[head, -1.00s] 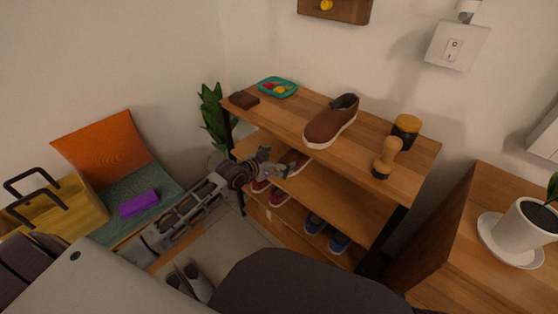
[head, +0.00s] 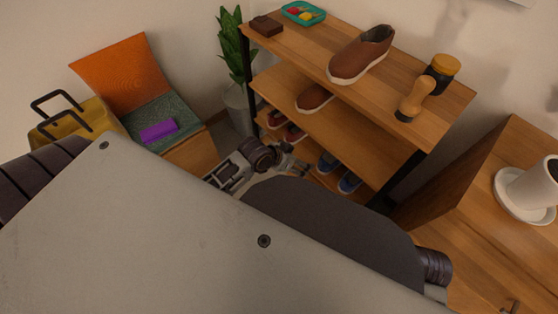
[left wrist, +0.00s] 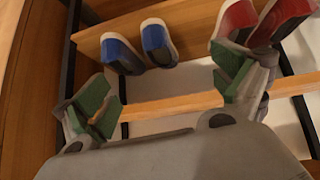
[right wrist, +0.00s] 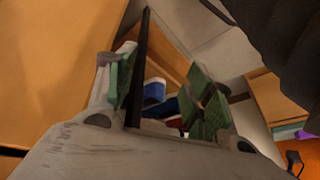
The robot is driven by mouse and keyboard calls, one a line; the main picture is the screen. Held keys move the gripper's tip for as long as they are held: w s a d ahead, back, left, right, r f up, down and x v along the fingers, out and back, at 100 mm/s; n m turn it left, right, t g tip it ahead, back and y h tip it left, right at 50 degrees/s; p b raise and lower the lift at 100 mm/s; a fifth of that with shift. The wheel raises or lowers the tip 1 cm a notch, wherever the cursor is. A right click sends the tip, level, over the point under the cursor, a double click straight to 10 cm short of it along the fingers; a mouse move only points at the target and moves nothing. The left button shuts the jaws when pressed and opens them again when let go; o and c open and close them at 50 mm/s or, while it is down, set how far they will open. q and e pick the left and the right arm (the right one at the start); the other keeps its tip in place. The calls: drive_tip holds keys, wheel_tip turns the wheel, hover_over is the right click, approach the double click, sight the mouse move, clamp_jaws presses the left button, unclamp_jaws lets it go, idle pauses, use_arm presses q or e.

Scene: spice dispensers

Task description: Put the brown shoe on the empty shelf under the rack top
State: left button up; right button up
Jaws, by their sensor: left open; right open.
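One brown shoe (head: 360,55) with a pale sole stands on the rack top (head: 312,36). Another brown shoe (head: 314,97) rests on the shelf (head: 345,122) directly under the top, near its left part. My left gripper (head: 292,160) is in front of the rack, lower than that shelf and apart from the shoe. In the left wrist view its green-padded fingers (left wrist: 165,90) are open and empty. My right gripper is outside the head view. In the right wrist view its fingers (right wrist: 165,90) are open, with a black rack post (right wrist: 140,70) showing between them.
Blue shoes (left wrist: 158,42) and red shoes (left wrist: 238,22) stand on the lower shelf. A wooden cabinet (head: 500,190) with a white pot (head: 532,186) is at right.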

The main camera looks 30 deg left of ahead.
use_arm(q)
drive_tip(key=s+f+n+g+y, duration=0.1)
drive_tip(key=s+g, duration=0.2)
drive_tip(key=s, duration=1)
drive_tip(key=shift+s+d+f+g, duration=0.25)
drive_tip(key=shift+s+d+g, duration=0.15)
